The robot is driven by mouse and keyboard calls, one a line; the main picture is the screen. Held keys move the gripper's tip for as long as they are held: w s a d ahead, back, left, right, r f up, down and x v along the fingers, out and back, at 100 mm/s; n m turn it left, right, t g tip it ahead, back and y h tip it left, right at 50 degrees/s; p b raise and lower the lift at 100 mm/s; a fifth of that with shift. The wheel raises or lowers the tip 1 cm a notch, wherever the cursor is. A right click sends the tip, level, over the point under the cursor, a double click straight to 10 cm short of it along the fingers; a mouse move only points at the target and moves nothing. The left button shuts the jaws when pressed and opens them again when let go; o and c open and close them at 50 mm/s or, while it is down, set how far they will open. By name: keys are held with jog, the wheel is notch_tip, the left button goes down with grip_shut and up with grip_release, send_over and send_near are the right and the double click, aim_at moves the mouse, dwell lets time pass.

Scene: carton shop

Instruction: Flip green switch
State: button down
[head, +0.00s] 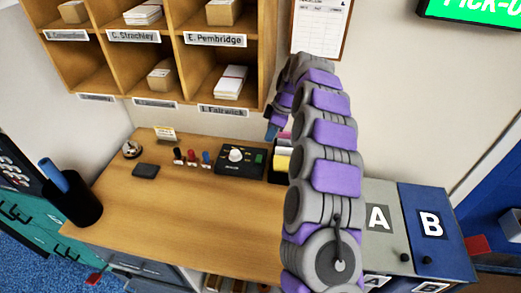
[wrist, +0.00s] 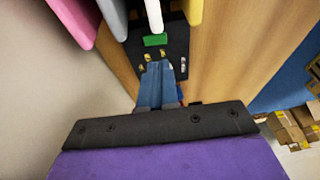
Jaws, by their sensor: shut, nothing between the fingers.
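A black control panel (head: 240,160) lies on the wooden desk, with a white round knob (head: 236,154) and a green switch (head: 258,158) on its right side. In the wrist view the green switch (wrist: 155,40) is a small green block on a dark panel (wrist: 177,45), with small metal parts beside it. My gripper (head: 271,133) is above the desk, behind and right of the panel in the head view. In the wrist view my gripper (wrist: 157,66) is shut and empty, its fingertips pointing toward the green block. I cannot tell whether they touch anything.
A dark holder with yellow and pink items (head: 282,164) stands right of the panel, close to my arm. Small red, black and blue stamps (head: 192,158) stand left of it. Wooden pigeonholes (head: 160,70) hang above. The desk front (head: 170,215) is clear.

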aim_at(259, 161)
jog(key=b+x, duration=0.2)
jog(key=x, duration=0.7)
jog(key=shift+s+f, duration=0.1)
jog(key=shift+f, duration=0.05)
jog(key=shift+a+f, duration=0.2)
jog(key=shift+f, duration=0.15)
jog(key=shift+a, duration=0.35)
jog(key=shift+d+f, duration=0.1)
jog(key=shift+d, duration=0.15)
jog(key=shift+s+f+t+b, duration=0.25)
jog(key=shift+t+b, duration=0.1)
jog(key=shift+t, duration=0.15)
